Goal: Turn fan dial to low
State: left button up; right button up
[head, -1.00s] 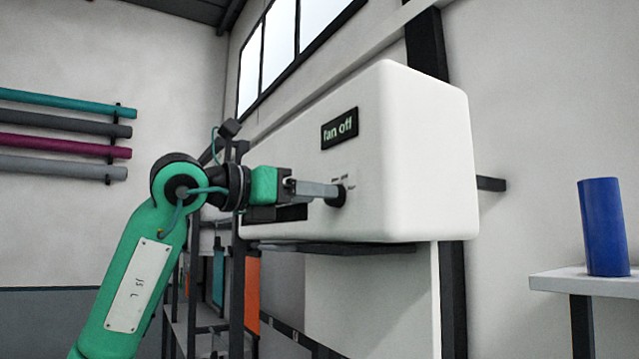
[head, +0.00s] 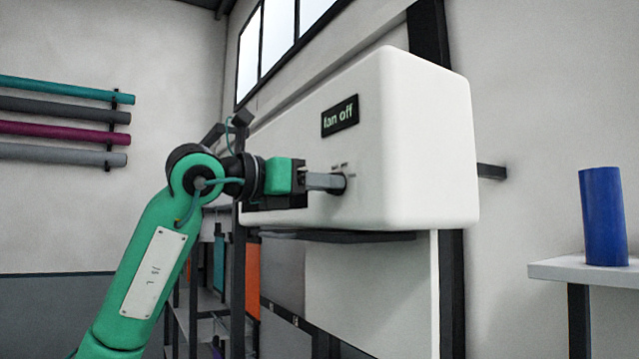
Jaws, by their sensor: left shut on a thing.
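The fan unit (head: 430,150) is a large white box on the wall with rounded edges. The dial's exact pointing direction is hidden. My right gripper is not in view.
A dark ledge (head: 340,237) runs under the fan unit. A blue cylinder (head: 603,217) stands on a white shelf (head: 575,270) at the right. Several coloured rolls (head: 60,130) hang on the left wall.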

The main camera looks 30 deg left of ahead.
pick_arm(q)
jog(key=m, duration=0.9)
jog(key=shift+m, duration=0.3)
dwell(0.4)
jog(key=o, duration=1)
jog(key=shift+c, duration=0.2)
